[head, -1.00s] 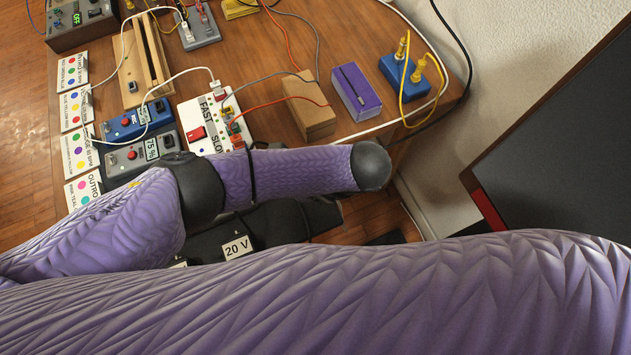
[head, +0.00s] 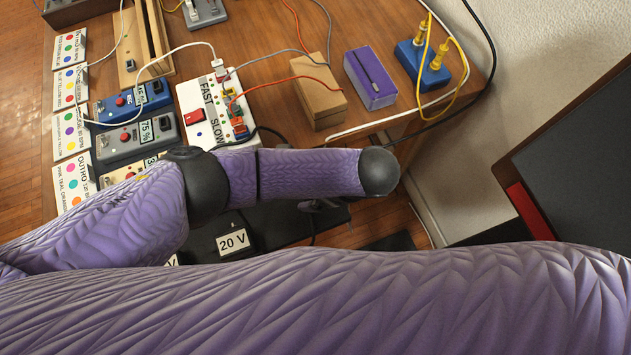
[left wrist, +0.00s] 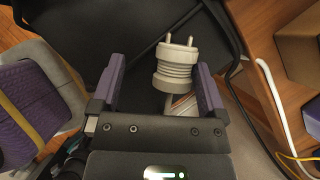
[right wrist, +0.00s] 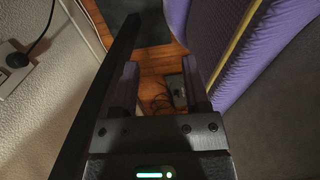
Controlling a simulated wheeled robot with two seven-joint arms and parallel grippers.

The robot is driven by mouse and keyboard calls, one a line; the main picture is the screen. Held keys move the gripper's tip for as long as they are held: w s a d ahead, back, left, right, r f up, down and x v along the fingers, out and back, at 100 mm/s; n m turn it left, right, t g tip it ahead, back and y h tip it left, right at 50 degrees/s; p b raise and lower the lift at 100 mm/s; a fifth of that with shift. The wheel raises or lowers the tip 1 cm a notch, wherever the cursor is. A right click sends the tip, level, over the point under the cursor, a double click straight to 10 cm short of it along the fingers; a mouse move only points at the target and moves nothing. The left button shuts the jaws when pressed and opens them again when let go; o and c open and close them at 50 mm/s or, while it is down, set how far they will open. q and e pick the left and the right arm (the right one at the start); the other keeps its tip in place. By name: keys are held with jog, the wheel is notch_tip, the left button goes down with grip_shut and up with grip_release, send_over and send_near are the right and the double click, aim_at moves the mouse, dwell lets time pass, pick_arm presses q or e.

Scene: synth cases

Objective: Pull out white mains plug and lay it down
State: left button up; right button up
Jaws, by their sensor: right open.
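A white mains plug (left wrist: 176,62) with two bare pins shows in the left wrist view, above or on a dark surface. Its ribbed body lies between the fingers of my left gripper (left wrist: 160,88), closer to the right finger. A clear gap shows at the left finger, and the gripper looks open. The pins point away from the gripper and are in no socket. My right gripper (right wrist: 160,88) is open and empty, with the floor seen between its fingers. In the head view my purple arms hide the plug and most of the grippers.
The table holds a white FAST/SLOW box (head: 208,112), a cardboard-brown box (head: 318,100), a purple box (head: 371,80) and a blue box with yellow plugs (head: 424,66). A wall socket (right wrist: 14,62) shows at right-wrist left.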

pick_arm(q)
jog(key=p+v, duration=0.3)
jog(key=v, duration=0.7)
jog(key=shift+p, duration=0.4)
pick_arm(e)
jog(key=shift+t, duration=0.4)
jog(key=r, duration=0.1)
jog(key=w+a+r, duration=0.2)
jog(key=shift+w+a+r, duration=0.2)
jog(key=shift+a+r, duration=0.05)
jog(key=shift+r, duration=0.1)
jog(key=shift+s+d, duration=0.1)
jog(key=shift+d, duration=0.15)
